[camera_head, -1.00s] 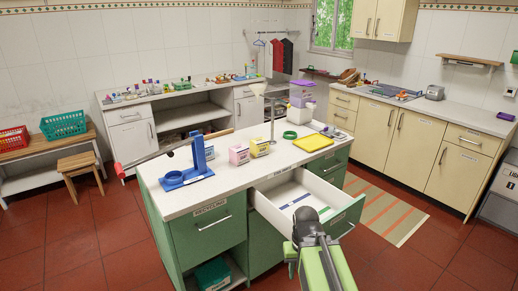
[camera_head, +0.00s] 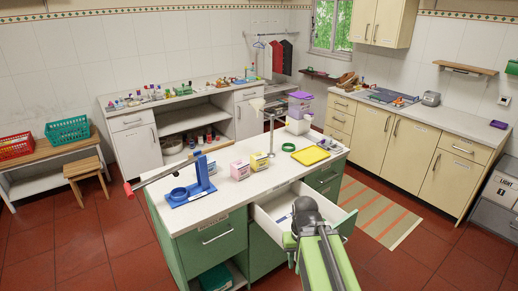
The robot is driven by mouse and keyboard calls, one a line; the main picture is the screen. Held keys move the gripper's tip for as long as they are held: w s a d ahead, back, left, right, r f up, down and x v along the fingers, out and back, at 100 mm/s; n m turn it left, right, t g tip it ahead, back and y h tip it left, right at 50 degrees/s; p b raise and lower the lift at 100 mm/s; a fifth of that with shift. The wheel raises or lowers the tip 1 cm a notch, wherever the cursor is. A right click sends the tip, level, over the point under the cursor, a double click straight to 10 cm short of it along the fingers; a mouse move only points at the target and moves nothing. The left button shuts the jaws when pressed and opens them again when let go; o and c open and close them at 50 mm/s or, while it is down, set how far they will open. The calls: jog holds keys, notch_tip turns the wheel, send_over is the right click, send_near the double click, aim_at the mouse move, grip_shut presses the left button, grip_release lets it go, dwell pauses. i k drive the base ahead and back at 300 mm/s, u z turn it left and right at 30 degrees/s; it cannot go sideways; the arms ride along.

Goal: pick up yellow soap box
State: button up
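The yellow soap box (camera_head: 262,162) stands on the white top of the green island counter (camera_head: 225,188), just right of a pink-and-white box (camera_head: 240,170). My arm reaches up from the bottom of the picture, with green links and a dark end. My gripper (camera_head: 306,207) is over the open drawer at the counter's front, to the right of and nearer than the yellow box, and apart from it. Its fingers cannot be made out, so whether it is open or shut does not show.
The open white drawer (camera_head: 265,218) juts out below my arm. A blue stand (camera_head: 188,190) with a red-tipped lever is at the counter's left.

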aim_at(259, 161)
jog(key=u, duration=0.4)
jog(key=k, duration=1.1)
jog(key=z, duration=0.3)
jog(key=i, duration=1.05)
jog(key=z, duration=0.35)
jog(key=i, duration=1)
jog(key=u, duration=0.9)
jog(key=i, duration=0.7)
jog(key=u, duration=0.55)
